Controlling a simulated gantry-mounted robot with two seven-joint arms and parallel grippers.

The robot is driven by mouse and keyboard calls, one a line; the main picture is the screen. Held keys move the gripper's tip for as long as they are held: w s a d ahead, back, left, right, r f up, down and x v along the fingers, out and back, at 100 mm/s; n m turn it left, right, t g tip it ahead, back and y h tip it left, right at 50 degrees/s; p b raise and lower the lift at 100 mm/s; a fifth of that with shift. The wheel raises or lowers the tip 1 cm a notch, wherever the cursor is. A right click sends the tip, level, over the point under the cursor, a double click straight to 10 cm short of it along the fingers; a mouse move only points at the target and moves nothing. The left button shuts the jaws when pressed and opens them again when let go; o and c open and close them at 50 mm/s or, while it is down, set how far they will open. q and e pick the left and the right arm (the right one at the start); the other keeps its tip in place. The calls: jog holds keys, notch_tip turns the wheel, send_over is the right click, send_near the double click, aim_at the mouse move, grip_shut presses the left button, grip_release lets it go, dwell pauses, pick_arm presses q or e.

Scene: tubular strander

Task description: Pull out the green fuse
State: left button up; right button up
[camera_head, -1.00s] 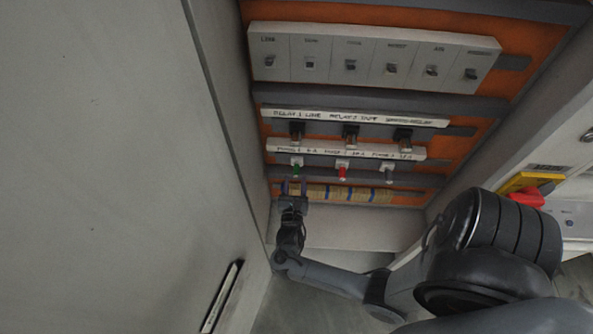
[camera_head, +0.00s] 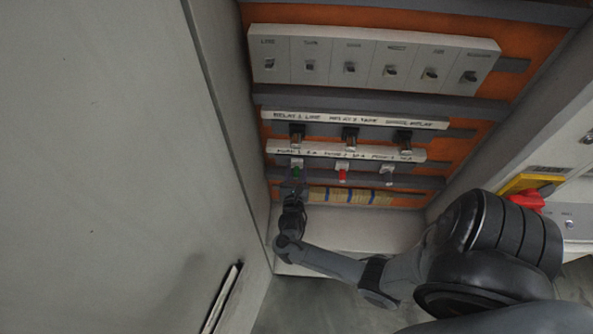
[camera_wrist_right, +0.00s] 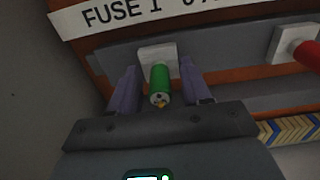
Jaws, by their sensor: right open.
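The green fuse (camera_head: 296,172) sits in its white holder, at the left end of the fuse row in the cabinet. In the right wrist view the green fuse (camera_wrist_right: 160,84) points out toward the camera. My right gripper (camera_head: 294,188) is open, and in the wrist view its fingers (camera_wrist_right: 160,88) stand on either side of the fuse, with a gap visible. Whether a finger touches the fuse is hard to tell. My left gripper is not in view.
Black relays (camera_head: 350,136) and a switch row (camera_head: 370,60) are above. A striped terminal strip (camera_head: 350,195) runs below. The grey cabinet wall (camera_head: 225,130) is close on the left.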

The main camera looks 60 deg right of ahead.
jog(key=shift+p, duration=0.35)
dwell(0.7)
jog(key=shift+p, duration=0.35)
dwell(0.4)
grip_shut()
jog(key=shift+s+a, duration=0.1)
jog(key=shift+a, duration=0.05)
dwell(0.3)
